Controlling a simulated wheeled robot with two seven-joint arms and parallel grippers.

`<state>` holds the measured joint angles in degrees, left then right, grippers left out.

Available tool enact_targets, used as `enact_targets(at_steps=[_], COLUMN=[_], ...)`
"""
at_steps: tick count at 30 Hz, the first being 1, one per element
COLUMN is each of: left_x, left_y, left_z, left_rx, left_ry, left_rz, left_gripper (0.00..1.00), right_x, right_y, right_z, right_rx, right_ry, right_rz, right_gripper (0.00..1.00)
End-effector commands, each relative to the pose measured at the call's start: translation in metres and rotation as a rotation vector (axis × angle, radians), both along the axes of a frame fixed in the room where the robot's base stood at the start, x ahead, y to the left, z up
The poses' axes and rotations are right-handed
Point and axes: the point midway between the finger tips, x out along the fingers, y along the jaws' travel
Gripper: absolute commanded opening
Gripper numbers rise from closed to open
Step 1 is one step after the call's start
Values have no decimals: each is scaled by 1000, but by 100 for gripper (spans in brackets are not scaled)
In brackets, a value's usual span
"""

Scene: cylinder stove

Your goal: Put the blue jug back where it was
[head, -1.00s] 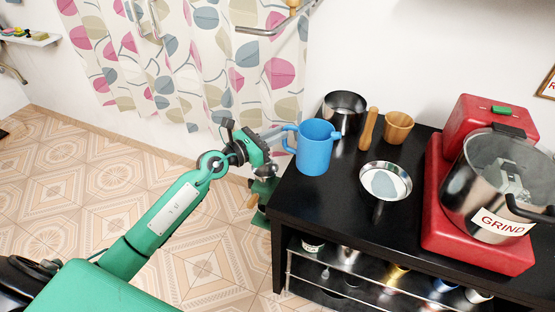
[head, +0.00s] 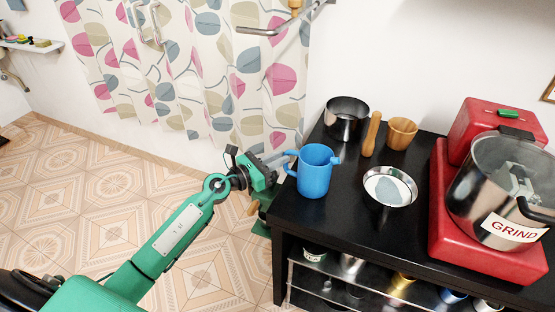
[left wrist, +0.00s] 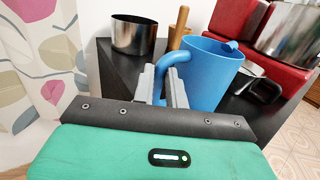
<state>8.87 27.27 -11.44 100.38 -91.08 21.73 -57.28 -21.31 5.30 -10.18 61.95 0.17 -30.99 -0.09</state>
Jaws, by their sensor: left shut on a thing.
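The blue jug (head: 315,172) is upright at the left end of the black table (head: 340,222), its handle to the left. I cannot tell whether its base touches the top. My left gripper (head: 286,162) comes in from the left and is shut on the jug's handle. In the left wrist view the grey fingers (left wrist: 160,86) close around the handle of the blue jug (left wrist: 210,72). My right gripper is not in view.
Behind the jug stand a steel pot (head: 346,118), a wooden pestle (head: 371,134) and a wooden mortar (head: 402,133). A metal dish (head: 390,187) lies right of it. A shelf below holds jars.

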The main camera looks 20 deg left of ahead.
Motion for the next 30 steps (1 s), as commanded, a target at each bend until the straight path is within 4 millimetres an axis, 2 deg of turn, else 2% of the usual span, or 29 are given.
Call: enact_targets(at_steps=[4, 5, 7, 8, 20, 23, 30], left_x=[0, 0, 0, 0, 0, -11, -52], left_y=[0, 0, 0, 0, 0, 8, 34], left_z=[-1, -2, -2, -2, 2, -2, -4], left_rx=[-1, 0, 0, 0, 0, 2, 4], left_ry=[-2, 0, 0, 0, 0, 1, 2], left_rz=[0, 0, 0, 0, 0, 1, 0], left_gripper=[0, 20, 33, 36, 36, 36, 36], right_x=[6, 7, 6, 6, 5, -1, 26], right_y=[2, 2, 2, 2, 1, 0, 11], right_z=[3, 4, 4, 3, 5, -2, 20], right_rx=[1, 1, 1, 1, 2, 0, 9], right_ry=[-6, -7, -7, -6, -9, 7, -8], right_rz=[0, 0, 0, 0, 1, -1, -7], right_gripper=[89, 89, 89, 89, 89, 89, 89])
